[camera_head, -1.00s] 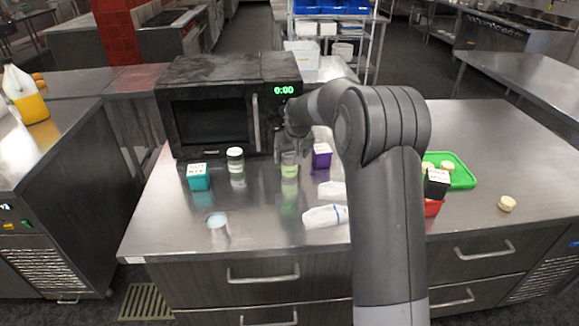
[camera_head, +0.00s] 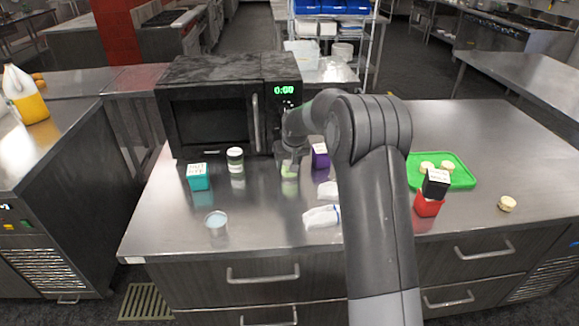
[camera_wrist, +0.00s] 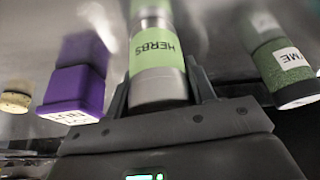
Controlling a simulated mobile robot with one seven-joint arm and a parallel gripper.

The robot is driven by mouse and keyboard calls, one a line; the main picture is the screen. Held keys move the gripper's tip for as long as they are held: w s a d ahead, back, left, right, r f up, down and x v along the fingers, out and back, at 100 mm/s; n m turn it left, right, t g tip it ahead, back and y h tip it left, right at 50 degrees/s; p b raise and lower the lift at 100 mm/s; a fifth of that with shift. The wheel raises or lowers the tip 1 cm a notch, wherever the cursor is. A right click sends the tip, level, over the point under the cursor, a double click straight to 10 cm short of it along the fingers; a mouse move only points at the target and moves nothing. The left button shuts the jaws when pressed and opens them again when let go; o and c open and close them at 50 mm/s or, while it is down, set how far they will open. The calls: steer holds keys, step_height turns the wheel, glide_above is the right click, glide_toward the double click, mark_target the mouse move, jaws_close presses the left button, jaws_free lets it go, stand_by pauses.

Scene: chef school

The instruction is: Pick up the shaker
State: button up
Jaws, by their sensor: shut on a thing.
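The shaker (camera_wrist: 156,52) is a metal cylinder with a green label reading "HERBS". In the wrist view it sits between my gripper's two fingers (camera_wrist: 160,92), which are shut on it. In the head view my gripper (camera_head: 288,160) is at the shaker (camera_head: 289,171), in front of the microwave's right side. The gripper hides much of the shaker there. I cannot tell whether its base touches the counter.
A purple box (camera_head: 320,156) stands close to the right, and a jar (camera_head: 236,160) and teal box (camera_head: 199,178) to the left. The microwave (camera_head: 208,112) is behind. A cup (camera_head: 216,223), white bag (camera_head: 322,217), black box (camera_head: 436,182), red box (camera_head: 428,206) and green tray (camera_head: 462,180) are also on the counter.

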steer(key=c, duration=0.4)
steer(key=shift+r, duration=0.1)
